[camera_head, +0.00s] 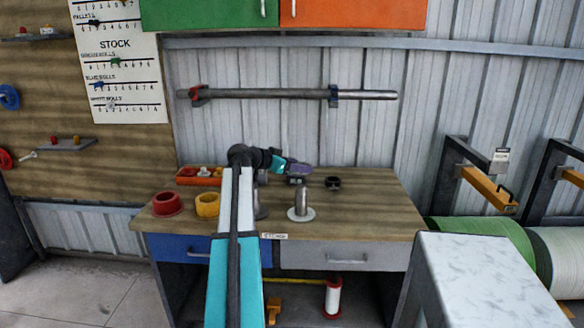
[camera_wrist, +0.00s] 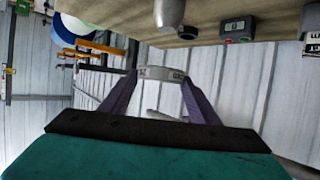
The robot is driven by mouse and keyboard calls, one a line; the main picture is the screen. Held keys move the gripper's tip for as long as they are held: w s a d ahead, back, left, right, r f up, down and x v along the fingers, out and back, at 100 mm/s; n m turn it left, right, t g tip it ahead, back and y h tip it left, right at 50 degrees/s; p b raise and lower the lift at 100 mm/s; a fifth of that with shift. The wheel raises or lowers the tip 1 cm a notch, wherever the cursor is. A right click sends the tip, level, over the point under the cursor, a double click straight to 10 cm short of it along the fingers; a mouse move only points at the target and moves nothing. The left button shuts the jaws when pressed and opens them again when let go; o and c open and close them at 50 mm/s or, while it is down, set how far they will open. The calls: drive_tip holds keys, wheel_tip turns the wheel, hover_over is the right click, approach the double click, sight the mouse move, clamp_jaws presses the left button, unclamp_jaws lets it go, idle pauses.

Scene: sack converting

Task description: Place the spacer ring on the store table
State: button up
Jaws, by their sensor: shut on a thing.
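The spacer ring, a pale grey curved band with dark lettering (camera_wrist: 163,73), is between the purple fingers of my gripper (camera_wrist: 160,82) in the wrist view. My gripper is shut on it. In the head view my gripper (camera_head: 299,170) is above the back middle of the wooden table (camera_head: 370,212), behind a metal post on a round white base (camera_head: 301,214). The ring is too small there to make out clearly. A small label sits on the table's front edge; I cannot read it surely.
A red ring (camera_head: 167,203) and a yellow ring (camera_head: 207,206) stand at the table's left. An orange tray (camera_head: 187,180) is behind them. A small black object (camera_head: 332,183) lies right of my gripper. The table's right part is clear. A pale block (camera_head: 480,270) stands front right.

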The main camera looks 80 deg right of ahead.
drive_tip(key=w+a+f+n+t+h, duration=0.15)
drive_tip(key=w+a+n+t, duration=0.35)
drive_tip(key=w, duration=0.9)
drive_tip(key=w+a+f+n+t+h, duration=0.15)
drive_tip(key=w+a, duration=0.55)
drive_tip(key=w, duration=0.7)
drive_tip(key=w+a+f+n+t, duration=0.2)
drive_tip(key=w+a+n+t, duration=0.3)
drive_tip(key=w, duration=0.8)
drive_tip(key=w+a+f+n+t+y, duration=0.1)
drive_tip(key=w+a+n+t+y, duration=0.35)
drive_tip(key=w+a, duration=1.6)
drive_tip(key=w+a+n+t+y, duration=0.2)
drive_tip(key=a+n+y, duration=0.1)
drive_tip(key=a, duration=1.2)
drive_tip(key=w+a+r+n+t+y, duration=0.1)
drive_tip(key=w+a+n+t+y, duration=0.1)
drive_tip(key=a, duration=1.4)
drive_tip(key=w+a+n+t+y, duration=0.2)
drive_tip(key=w+a+n+y, duration=0.2)
drive_tip(key=a, duration=1.1)
drive_tip(key=shift+a+r+n, duration=0.15)
drive_tip(key=shift+a+n, duration=0.2)
drive_tip(key=shift+n, duration=0.15)
drive_tip(key=shift+d, duration=0.1)
